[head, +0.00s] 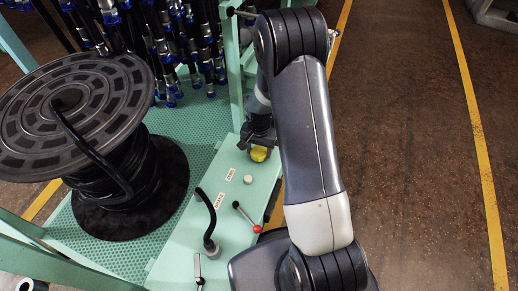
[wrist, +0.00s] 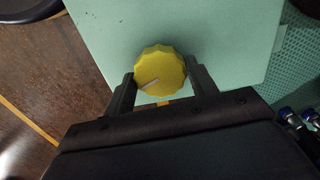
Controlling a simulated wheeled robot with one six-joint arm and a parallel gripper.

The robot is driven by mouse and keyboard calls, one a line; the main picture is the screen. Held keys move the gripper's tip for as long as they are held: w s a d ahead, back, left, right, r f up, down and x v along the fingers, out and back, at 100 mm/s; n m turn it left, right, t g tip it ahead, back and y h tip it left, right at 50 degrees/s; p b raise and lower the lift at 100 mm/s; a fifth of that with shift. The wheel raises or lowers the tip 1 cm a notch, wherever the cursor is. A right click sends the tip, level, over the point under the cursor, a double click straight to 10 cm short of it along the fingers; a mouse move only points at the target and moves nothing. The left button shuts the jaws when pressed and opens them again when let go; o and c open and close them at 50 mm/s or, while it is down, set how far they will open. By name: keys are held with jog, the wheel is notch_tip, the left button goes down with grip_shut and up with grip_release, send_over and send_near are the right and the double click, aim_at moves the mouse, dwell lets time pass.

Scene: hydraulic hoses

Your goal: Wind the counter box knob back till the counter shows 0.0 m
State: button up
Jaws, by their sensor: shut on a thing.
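The counter box knob (wrist: 160,69) is yellow with a scalloped rim and a pale pointer line, seen from above in the wrist view. In the head view the knob (head: 259,154) shows at the far end of the pale green panel, partly under my gripper. My gripper (wrist: 161,82) is shut on the knob, with one dark finger on each side of it. In the head view my gripper (head: 258,136) reaches down onto it. The counter's reading does not show in either view.
A large black hose reel (head: 75,115) stands at the left. Hanging hoses with blue fittings (head: 190,50) are behind. Open brown floor (head: 410,150) lies right.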

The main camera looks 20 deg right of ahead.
aim_at(259, 151)
dwell(0.4)
jog(key=o, duration=1)
jog(key=shift+c, duration=0.2)
notch_tip(259, 151, up, 11)
jog(key=p, duration=0.3)
jog(key=shift+f, duration=0.1)
